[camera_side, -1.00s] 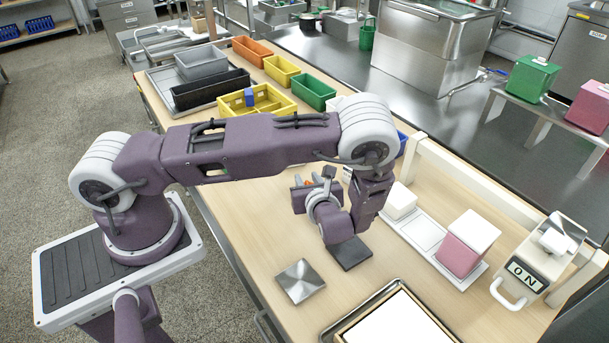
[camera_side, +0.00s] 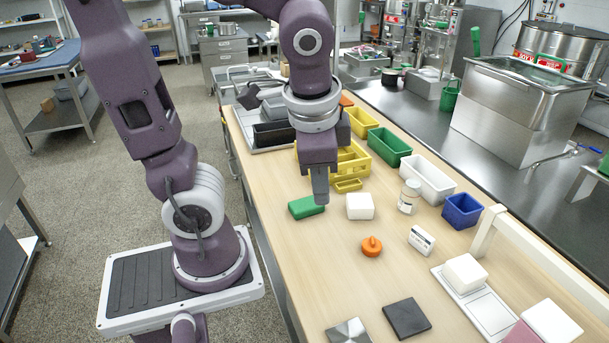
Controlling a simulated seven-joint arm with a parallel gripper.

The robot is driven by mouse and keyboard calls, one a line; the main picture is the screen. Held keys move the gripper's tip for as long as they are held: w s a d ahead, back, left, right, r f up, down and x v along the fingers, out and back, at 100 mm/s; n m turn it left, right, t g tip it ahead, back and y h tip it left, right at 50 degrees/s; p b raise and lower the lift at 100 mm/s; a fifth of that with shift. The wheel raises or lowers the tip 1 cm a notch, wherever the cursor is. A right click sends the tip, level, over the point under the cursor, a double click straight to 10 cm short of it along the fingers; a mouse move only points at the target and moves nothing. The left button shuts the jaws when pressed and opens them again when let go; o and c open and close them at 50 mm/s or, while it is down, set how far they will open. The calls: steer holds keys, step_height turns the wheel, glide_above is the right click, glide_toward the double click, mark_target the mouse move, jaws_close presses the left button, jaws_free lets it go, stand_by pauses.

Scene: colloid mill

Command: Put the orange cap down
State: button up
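The orange cap (camera_side: 372,246) sits on the light wooden table top, with a small knob upward. Nothing touches it. My gripper (camera_side: 320,200) points down to the left of and behind the cap, clearly apart from it. Its fingers are seen edge-on as one grey shape, so I cannot tell whether they are open or shut. The fingertips overlap the right end of a green block (camera_side: 304,208) in the picture; whether they touch it is unclear.
Near the cap are a white block (camera_side: 360,206), a white bottle (camera_side: 409,197) and a labelled white box (camera_side: 421,240). Yellow, green (camera_side: 390,146), white and blue (camera_side: 462,211) bins stand behind. A black plate (camera_side: 407,318) lies in front. Table around the cap is clear.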

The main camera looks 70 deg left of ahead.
steer(key=s+d+r+n+t+h, duration=0.2)
steer(key=s+d+r+n+t, duration=0.1)
steer(key=s+r, duration=0.1)
steer(key=shift+n+t, duration=0.3)
